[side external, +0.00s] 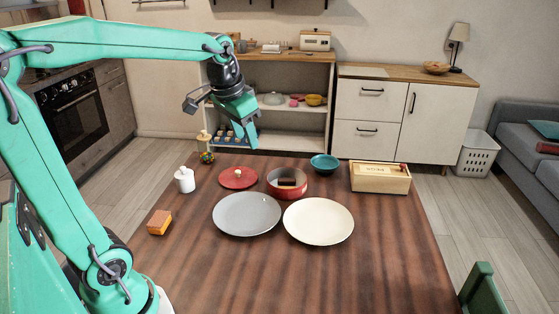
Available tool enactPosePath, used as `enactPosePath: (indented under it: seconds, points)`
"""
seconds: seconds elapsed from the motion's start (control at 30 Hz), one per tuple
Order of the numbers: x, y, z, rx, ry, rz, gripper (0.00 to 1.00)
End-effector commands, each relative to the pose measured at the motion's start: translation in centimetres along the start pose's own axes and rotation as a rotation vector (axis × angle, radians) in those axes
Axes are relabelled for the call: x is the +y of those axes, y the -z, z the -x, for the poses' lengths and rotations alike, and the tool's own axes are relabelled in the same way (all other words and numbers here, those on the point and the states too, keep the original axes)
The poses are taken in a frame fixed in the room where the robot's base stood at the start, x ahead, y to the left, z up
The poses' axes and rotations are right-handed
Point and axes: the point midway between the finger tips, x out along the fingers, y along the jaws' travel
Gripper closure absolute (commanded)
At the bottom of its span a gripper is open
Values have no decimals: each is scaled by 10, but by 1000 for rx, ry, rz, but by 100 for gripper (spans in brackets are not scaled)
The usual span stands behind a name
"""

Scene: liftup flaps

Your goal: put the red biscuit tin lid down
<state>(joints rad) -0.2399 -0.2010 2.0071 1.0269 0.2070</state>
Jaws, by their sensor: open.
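The red biscuit tin lid (238,178), a flat disc with a small pale knob, lies on the table to the left of the red tin. The round red biscuit tin (287,185) stands open and upright, with something dark inside it. My gripper (250,142) is above the far edge of the table, higher than the lid and apart from it. It is open and holds nothing that I can see.
A grey plate (246,214) and a cream plate (318,222) lie in front of the tin. A teal bowl (324,163) and a wooden box (380,178) are to the right. A white jar (185,180) and an orange block (159,222) are left. The table's front is clear.

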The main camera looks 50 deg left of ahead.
Motion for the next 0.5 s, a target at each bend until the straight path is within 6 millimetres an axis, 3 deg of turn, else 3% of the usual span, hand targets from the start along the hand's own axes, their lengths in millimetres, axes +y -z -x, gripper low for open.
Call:
enactPosePath:
  seconds: [0.23,0.5]
  points:
    - [40,-50,15,77,-19,-12,60]
    - [70,-103,14,152,-51,-16,60]
